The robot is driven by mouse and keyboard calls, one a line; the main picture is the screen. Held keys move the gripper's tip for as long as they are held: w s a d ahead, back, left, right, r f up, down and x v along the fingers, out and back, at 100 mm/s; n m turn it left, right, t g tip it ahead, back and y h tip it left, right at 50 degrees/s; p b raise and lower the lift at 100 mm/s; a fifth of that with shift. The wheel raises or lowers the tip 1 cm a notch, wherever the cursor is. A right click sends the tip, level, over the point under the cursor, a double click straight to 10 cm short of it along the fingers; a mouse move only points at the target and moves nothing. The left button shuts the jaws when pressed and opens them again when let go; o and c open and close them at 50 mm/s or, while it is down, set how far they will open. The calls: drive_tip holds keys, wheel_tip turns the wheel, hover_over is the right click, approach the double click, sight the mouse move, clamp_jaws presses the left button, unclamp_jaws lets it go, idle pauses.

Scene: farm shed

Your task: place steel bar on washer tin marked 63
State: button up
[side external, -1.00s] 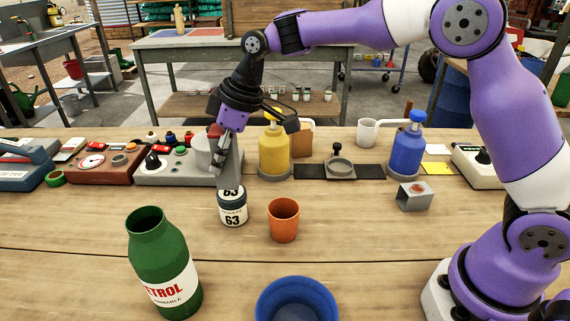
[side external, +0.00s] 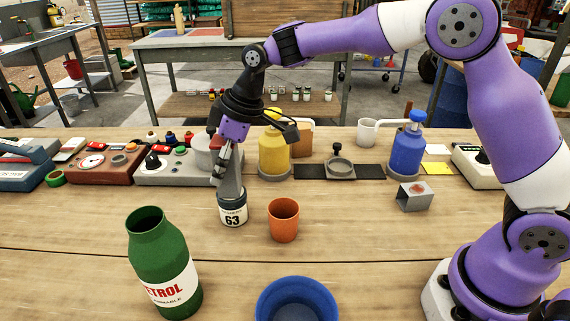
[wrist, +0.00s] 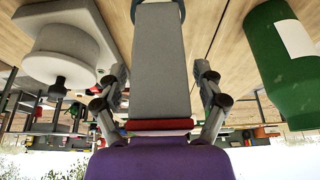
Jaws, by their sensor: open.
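The steel bar (side external: 230,182) is a grey, flat-sided piece standing roughly upright, its lower end at the top of the washer tin marked 63 (side external: 233,217). The bar seems to touch the tin's lid, which it partly covers. The tin is dark with a pale label. My gripper (side external: 222,172) is around the bar's upper part, pointing down. In the wrist view the bar (wrist: 158,65) lies between the fingers of my open gripper (wrist: 161,85), with a narrow gap on each side. A red and white band shows at the bar's near end.
An orange cup (side external: 284,220) stands close right of the tin. A green petrol bottle (side external: 160,255) is in front left, and a blue bowl (side external: 297,303) in front. A grey device (side external: 180,168) and a yellow pump bottle (side external: 274,152) stand behind. Bare wood lies right of the cup.

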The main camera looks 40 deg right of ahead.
drive_tip(key=v, duration=1.2)
drive_tip(key=s+d+f+m+t+h, duration=0.1)
drive_tip(key=s+d+m, duration=0.3)
drive_tip(key=s, duration=0.5)
drive_tip(key=s+d+f+m+t+h, duration=0.1)
drive_tip(key=s+d+f+m, duration=0.3)
drive_tip(key=s, duration=0.6)
drive_tip(key=shift+d+m+h, duration=0.5)
drive_tip(key=shift+d+h, duration=0.1)
drive_tip(key=shift+d, duration=0.55)
